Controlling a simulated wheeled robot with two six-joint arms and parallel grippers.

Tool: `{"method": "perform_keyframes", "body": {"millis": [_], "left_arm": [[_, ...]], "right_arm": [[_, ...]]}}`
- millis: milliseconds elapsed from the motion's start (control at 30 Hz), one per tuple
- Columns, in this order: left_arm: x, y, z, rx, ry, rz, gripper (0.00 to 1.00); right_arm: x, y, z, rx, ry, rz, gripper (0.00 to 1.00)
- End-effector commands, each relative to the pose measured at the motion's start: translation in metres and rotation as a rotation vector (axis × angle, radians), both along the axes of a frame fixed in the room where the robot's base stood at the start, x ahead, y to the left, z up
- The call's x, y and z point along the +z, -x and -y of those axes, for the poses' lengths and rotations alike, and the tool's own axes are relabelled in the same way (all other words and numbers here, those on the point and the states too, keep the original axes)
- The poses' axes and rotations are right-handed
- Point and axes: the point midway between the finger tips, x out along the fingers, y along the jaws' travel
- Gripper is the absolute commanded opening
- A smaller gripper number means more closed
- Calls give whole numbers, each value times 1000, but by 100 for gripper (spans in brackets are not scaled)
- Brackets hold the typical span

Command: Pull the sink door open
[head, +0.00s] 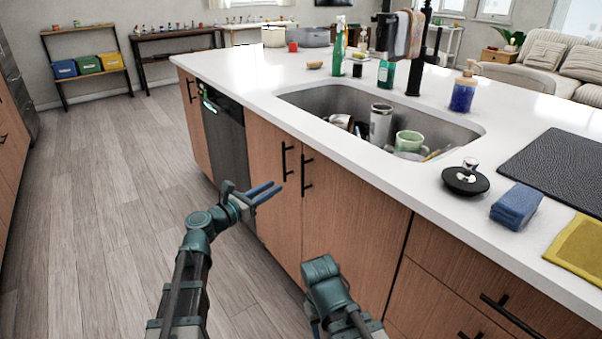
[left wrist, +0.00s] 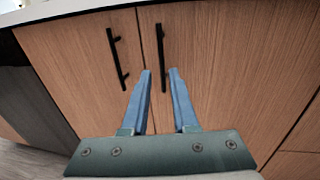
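The sink cabinet has two wooden doors, a left door (head: 262,150) and a right door (head: 355,225), both closed. Each has a black bar handle near the middle seam: the left handle (head: 285,160) and the right handle (head: 306,173). My left gripper (head: 272,191) is in front of the doors, just below the handles in the head view. In the left wrist view its blue fingers (left wrist: 160,73) are apart and empty. The right handle (left wrist: 161,52) shows beyond the fingertips, in line with their gap; the left handle (left wrist: 117,60) is left of them. My right gripper's fingers do not show.
A dark dishwasher (head: 225,140) stands left of the doors. Drawers (head: 440,305) are to the right. The white countertop (head: 330,135) overhangs above, with the sink (head: 345,98) full of dishes. The wooden floor (head: 100,200) to the left is clear.

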Motion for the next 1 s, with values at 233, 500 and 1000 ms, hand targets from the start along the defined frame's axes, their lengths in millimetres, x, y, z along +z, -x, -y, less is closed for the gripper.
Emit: {"method": "perform_keyframes", "body": {"millis": [233,500,1000], "left_arm": [[0,-28,25,-4,-3,1,27],[0,-68,62,-5,-4,1,27],[0,-100,94,-2,-4,1,27]], "right_arm": [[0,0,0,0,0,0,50],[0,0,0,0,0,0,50],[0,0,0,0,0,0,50]]}}
